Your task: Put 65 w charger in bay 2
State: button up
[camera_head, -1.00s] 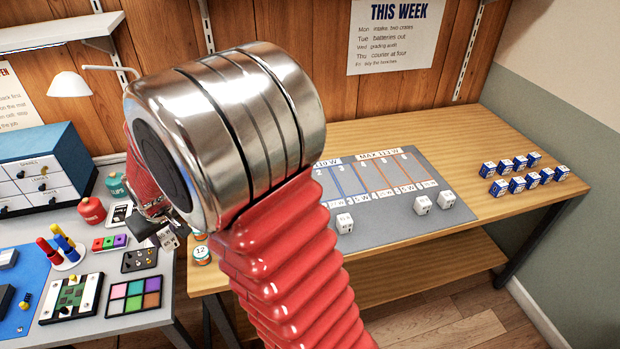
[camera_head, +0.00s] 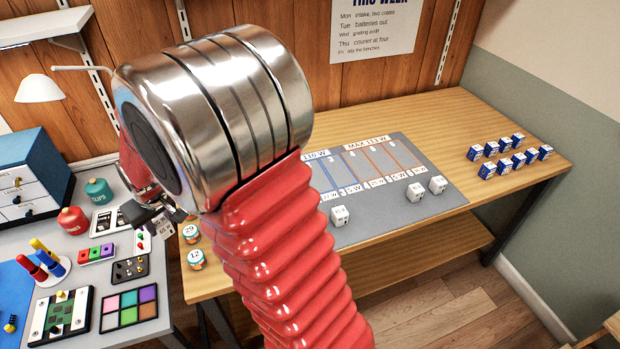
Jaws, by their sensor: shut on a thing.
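My gripper (camera_head: 150,216) is at the left, just past the big metal joint of my arm, and is shut on a small white charger block (camera_head: 162,226). Its wattage print is too small to read. It is held above the gap between the left bench and the wooden table. The grey mat (camera_head: 370,225) on the wooden table has numbered bays outlined in blue and orange, under the headers "110 W" and "MAX 113 W". My arm hides the left bays; I cannot make out bay 2. White chargers stand along the mat's front: one (camera_head: 339,215) nearer, two (camera_head: 416,192) (camera_head: 438,185) further right.
Several blue-and-white boxes (camera_head: 503,168) stand at the wooden table's right end (camera_head: 480,125). The left bench holds canisters (camera_head: 73,220), a colour tray (camera_head: 130,307) and drawers (camera_head: 30,180).

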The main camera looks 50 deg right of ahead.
jog(key=s+d+m, duration=0.1)
jog(key=s+d, duration=0.1)
jog(key=d, duration=1.1)
jog(key=s+d+m+h, duration=0.1)
jog(key=s+d+m, duration=0.1)
jog(key=d, duration=1.1)
jog(key=s+d+r+m+h, duration=0.1)
jog(key=s+d, duration=0.2)
jog(key=d, duration=0.9)
jog(key=shift+s+d+m, duration=0.25)
jog(key=shift+d+m, duration=0.15)
jog(key=s+d+m, duration=0.1)
jog(key=s+d, duration=0.5)
jog(key=d, duration=0.2)
jog(key=shift+d+r+g, duration=0.15)
jog(key=shift+d+g, duration=0.1)
jog(key=shift+g, duration=0.05)
jog(key=shift+f, duration=3.15)
jog(key=shift+f, duration=1.85)
